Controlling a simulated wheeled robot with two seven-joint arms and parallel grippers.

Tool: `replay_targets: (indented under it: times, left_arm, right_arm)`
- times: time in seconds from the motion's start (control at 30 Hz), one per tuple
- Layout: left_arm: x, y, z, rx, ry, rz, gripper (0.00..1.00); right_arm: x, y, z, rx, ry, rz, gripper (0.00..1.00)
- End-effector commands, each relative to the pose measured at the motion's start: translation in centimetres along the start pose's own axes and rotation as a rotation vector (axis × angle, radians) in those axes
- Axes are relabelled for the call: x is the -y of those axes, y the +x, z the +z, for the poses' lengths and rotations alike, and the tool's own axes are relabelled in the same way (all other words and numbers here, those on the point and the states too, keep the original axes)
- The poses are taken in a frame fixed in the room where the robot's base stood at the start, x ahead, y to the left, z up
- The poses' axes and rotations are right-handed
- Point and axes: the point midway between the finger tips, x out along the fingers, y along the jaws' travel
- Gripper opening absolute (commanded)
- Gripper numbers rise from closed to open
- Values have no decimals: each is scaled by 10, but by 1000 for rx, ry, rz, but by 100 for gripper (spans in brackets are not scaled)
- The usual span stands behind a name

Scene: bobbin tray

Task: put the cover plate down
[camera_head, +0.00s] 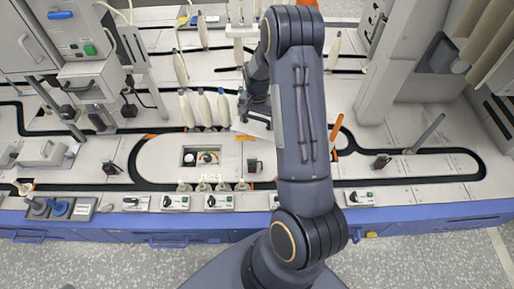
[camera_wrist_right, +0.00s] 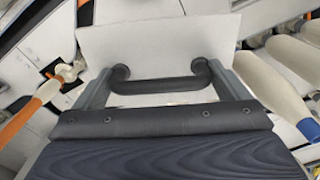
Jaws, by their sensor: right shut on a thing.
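The cover plate (camera_wrist_right: 160,32) is a flat white panel with a dark bar handle. My right gripper (camera_wrist_right: 160,84) is shut on that handle in the right wrist view. In the head view the right gripper (camera_head: 254,108) holds the plate (camera_head: 252,128) above the white worktop, near the white bobbins; my arm hides part of it. A square opening (camera_head: 189,158) in the worktop lies to the left and nearer, uncovered, with small parts inside. My left gripper is not in view.
Several white bobbins (camera_head: 204,110) stand just left of the gripper. A black track (camera_head: 150,186) loops around the opening. A small dark device (camera_head: 254,166) stands right of the opening. Small control boxes (camera_head: 176,202) line the blue front edge.

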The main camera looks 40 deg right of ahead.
Motion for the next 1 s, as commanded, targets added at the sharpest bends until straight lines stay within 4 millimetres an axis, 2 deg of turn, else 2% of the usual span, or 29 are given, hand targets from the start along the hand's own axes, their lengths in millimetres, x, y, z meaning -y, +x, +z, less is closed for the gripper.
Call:
replay_targets:
  times: [0.03,0.1,0.3,0.4,0.67,0.9,1.0]
  left_arm:
    - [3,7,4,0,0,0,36]
    - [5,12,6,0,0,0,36]
    - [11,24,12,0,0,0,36]
    - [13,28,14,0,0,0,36]
    - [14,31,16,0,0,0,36]
    - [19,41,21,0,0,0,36]
    - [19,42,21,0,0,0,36]
  right_arm:
    - [-1,19,0,2,1,2,58]
    - [-1,38,0,1,1,2,58]
    - [0,87,0,0,0,1,58]
    - [0,104,-1,-1,1,0,58]
    - [1,122,-1,-3,0,-1,58]
    - [0,156,-1,-1,1,0,58]
    - [1,160,-1,-3,1,-2,58]
